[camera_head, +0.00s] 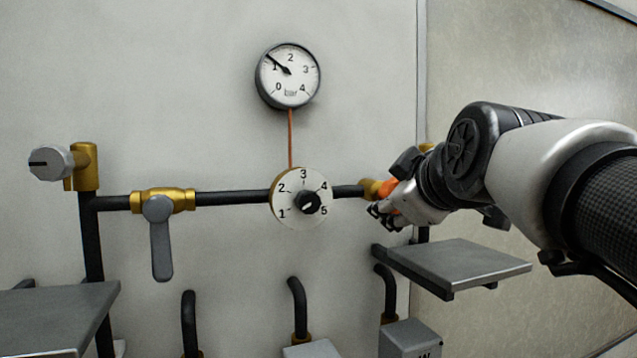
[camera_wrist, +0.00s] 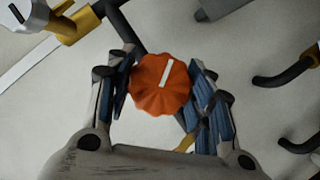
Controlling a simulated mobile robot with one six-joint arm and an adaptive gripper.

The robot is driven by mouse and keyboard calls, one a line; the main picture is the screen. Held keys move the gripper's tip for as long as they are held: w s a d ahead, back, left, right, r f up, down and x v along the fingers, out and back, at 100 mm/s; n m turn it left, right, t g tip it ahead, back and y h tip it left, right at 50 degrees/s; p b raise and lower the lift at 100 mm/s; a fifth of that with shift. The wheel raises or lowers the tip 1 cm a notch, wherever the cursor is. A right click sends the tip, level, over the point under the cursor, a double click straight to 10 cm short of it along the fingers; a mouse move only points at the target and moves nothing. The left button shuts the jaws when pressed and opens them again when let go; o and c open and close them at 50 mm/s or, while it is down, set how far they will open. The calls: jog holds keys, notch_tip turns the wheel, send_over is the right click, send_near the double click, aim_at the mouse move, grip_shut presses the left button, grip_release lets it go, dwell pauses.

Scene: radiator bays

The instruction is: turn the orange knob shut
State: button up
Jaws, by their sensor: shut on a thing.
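The orange knob (camera_wrist: 160,84) sits between the fingers of my gripper (camera_wrist: 160,92) in the wrist view, with a scalloped rim and a white pointer line slanting up to the right. The blue-padded fingers are closed on it from both sides. In the head view only a sliver of the orange knob (camera_head: 388,189) shows, beside a brass fitting (camera_head: 370,188) at the right end of the black pipe. My gripper (camera_head: 385,205) covers most of the knob there.
A dial numbered 1 to 5 (camera_head: 288,209) is left of my gripper. A grey lever valve (camera_head: 160,240) and grey knob (camera_head: 50,162) are farther left. The gauge (camera_head: 288,88) reads about 1 bar. Grey shelves stand below my arm (camera_head: 470,262) and at lower left (camera_head: 60,318).

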jog(key=m+y, duration=0.1)
jog(key=m, duration=0.1)
jog(key=m+g+y, duration=0.1)
jog(key=m, duration=0.1)
jog(key=shift+d+m+g, duration=0.1)
jog(key=shift+m+g, duration=0.2)
jog(key=m+y, duration=0.3)
jog(key=m, duration=0.1)
jog(key=shift+f+g+b, duration=0.1)
jog(key=shift+g+b, duration=0.3)
jog(key=m+y+b, duration=0.1)
jog(key=m+y, duration=0.2)
jog(key=m, duration=0.1)
jog(key=shift+m, duration=0.4)
jog(key=m+y+b, duration=0.2)
jog(key=m, duration=0.2)
jog(key=shift+t, duration=0.4)
jog(key=shift+m+y, duration=0.3)
jog(key=shift+m, duration=0.1)
jog(key=o, duration=1.1)
